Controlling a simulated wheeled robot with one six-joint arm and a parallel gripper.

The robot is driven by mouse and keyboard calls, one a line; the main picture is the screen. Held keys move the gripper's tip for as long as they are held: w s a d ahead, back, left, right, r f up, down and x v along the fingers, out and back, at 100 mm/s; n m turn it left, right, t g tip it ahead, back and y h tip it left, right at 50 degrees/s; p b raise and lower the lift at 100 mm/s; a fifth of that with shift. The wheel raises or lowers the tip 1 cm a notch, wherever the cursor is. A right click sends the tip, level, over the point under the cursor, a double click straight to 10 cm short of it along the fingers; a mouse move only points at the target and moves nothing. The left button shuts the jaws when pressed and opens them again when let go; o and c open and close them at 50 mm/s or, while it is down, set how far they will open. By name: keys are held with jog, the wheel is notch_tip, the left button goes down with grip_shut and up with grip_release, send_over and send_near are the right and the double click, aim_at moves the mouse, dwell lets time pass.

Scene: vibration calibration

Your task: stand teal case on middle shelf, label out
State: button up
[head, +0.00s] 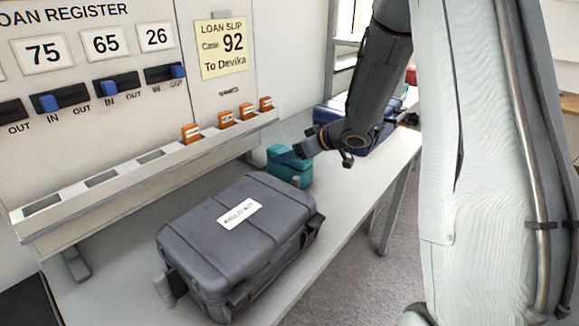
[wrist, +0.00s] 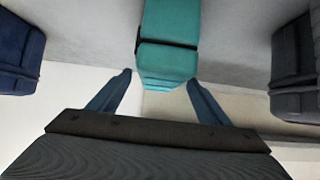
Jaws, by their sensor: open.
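The small teal case (head: 290,168) sits on the table beyond the large grey case in the head view. In the wrist view the teal case (wrist: 168,45) lies ahead, with a dark band across it. My gripper (head: 300,152) is at the teal case, and its two blue fingers show in the wrist view (wrist: 158,80). The fingers are open, one on either side of the case's near end, and do not appear closed on it. No label on the teal case can be made out. The middle shelf cannot be identified.
A grey case (head: 240,235) with a white label fills the near table (head: 345,210). A blue case (head: 350,137) lies beyond my gripper. A slotted rack (head: 120,178) with several orange tags runs along the wall, below a register board with sliders and a yellow loan slip (head: 222,48).

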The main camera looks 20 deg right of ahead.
jog(key=x, duration=0.4)
jog(key=shift+w+f, duration=0.1)
jog(key=shift+f, duration=0.05)
jog(key=c, duration=1.4)
jog(key=shift+c, duration=1.2)
